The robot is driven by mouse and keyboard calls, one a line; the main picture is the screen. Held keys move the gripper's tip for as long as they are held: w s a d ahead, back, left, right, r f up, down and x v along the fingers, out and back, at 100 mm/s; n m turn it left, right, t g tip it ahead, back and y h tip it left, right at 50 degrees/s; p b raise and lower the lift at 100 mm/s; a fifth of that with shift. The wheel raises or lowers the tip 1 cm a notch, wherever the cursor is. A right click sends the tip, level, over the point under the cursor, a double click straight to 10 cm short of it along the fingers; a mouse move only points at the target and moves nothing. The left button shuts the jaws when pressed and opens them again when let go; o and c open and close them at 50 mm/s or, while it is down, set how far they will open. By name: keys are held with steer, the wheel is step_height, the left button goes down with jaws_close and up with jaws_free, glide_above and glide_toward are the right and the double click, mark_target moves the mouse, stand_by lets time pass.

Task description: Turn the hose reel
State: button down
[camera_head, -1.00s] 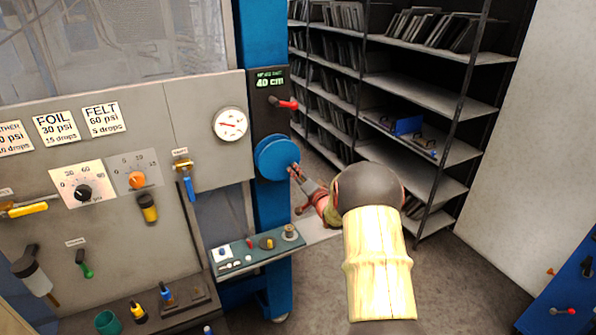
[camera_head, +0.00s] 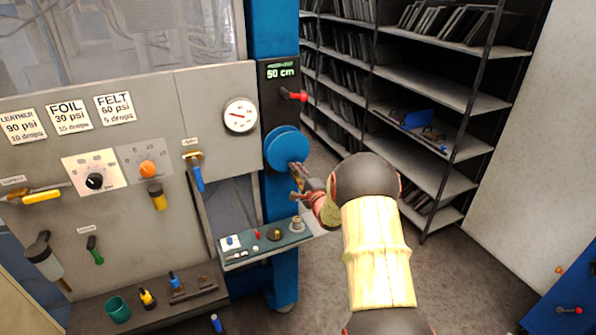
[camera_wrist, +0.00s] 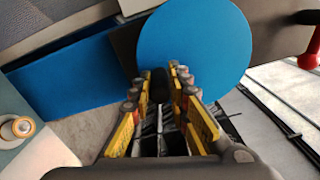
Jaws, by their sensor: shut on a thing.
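The hose reel is a round blue disc (camera_head: 284,146) on the blue post, under a small display (camera_head: 280,71) that reads 50 cm. In the wrist view the disc (camera_wrist: 205,45) fills the upper middle, just beyond the fingers. My gripper (camera_head: 297,170) is at the lower right part of the disc. In the wrist view my gripper (camera_wrist: 158,80) is shut on a dark knob (camera_wrist: 159,88) in front of the disc, which I take as the reel's handle. The fingers hide most of the knob.
A red-tipped lever (camera_head: 294,95) sticks out above the reel. A small shelf of controls (camera_head: 266,245) juts out below my gripper. A grey panel (camera_head: 110,185) with dials stands left. A rack (camera_head: 425,95) stands behind right; floor before it is clear.

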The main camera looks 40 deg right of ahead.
steer(key=shift+a+f+m, duration=0.1)
steer(key=shift+a+m, duration=0.15)
steer(key=shift+m, duration=0.35)
steer(key=c, duration=1.7)
jaws_free()
steer(key=shift+w, duration=0.1)
steer(key=v, duration=1.2)
steer(key=shift+a, duration=0.1)
